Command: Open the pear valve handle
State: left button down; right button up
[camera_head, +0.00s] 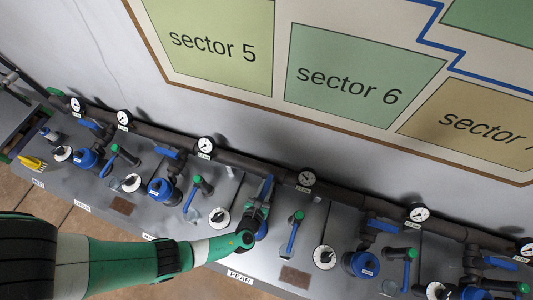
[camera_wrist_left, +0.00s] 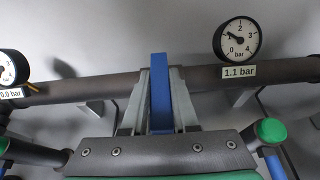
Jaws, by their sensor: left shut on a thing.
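The pear valve handle (camera_head: 266,187) is a blue lever below the main pipe, above the PEAR label (camera_head: 240,278) in the head view. It points up toward the pipe, unlike the neighbouring blue levers, which lie more sideways. My left gripper (camera_head: 262,207) reaches it from the lower left and is shut on it. In the left wrist view the blue handle (camera_wrist_left: 160,92) stands upright between the two grey fingers of my left gripper (camera_wrist_left: 159,85). The valve body is mostly hidden behind the gripper. My right gripper is not in view.
A dark main pipe (camera_head: 260,163) runs along the wall with several gauges; one (camera_wrist_left: 238,39) is labelled 1.1 bar. Similar blue levers (camera_head: 383,226) and green-topped taps (camera_head: 299,216) stand on both sides, close to my gripper. A yellow object (camera_head: 33,162) lies far left.

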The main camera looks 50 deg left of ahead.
pick_arm(q)
jog(key=shift+r, duration=0.1)
dwell(0.4)
jog(key=c, duration=0.7)
grip_release()
